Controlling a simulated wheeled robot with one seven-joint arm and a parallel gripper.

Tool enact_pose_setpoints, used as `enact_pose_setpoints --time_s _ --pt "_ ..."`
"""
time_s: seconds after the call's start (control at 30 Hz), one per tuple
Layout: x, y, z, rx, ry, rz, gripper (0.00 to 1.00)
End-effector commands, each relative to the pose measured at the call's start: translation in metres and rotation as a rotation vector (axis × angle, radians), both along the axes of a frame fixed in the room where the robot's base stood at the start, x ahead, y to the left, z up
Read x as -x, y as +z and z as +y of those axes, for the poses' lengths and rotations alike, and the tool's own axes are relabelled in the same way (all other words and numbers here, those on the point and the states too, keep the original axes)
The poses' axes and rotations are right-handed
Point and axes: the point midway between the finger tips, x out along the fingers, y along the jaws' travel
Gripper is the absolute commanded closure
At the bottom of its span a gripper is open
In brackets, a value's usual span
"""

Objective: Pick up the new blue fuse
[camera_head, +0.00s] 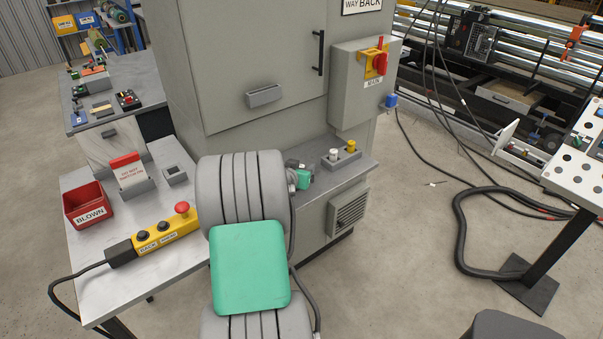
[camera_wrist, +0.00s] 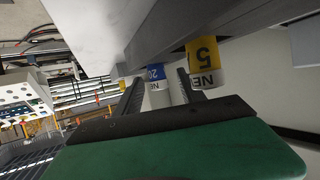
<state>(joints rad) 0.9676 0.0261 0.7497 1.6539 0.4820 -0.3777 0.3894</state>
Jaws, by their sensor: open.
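The new blue fuse (camera_wrist: 156,74) shows in the wrist view as a white cylinder with a blue band marked 20. It lies between my gripper's (camera_wrist: 159,80) two dark fingers in that picture. The fingers are apart, and I see no contact with the fuse; how deep it sits between them is unclear. In the head view, my gripper (camera_head: 309,167) is just left of the grey fuse holder (camera_head: 343,164) on the cabinet ledge, partly hidden by my arm. A white-topped fuse (camera_head: 333,154) stands in the holder, its blue band not clear there.
A yellow-banded fuse (camera_wrist: 203,55), marked 5, stands beside the blue one. The ledge (camera_head: 320,180) juts from the grey cabinet (camera_head: 250,60). A red BLOWN bin (camera_head: 88,204) and a yellow button box (camera_head: 166,233) are on the left table (camera_head: 185,268).

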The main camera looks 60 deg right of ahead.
Motion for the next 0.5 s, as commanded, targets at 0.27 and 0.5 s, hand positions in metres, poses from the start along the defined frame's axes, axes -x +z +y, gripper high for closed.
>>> enact_pose_setpoints --time_s 0.27,0.5 --pt "0.0011 0.0003 0.0002 0.000 -0.002 0.000 0.68" --pt "0.0010 0.0005 0.0002 0.000 -0.002 0.000 0.87"
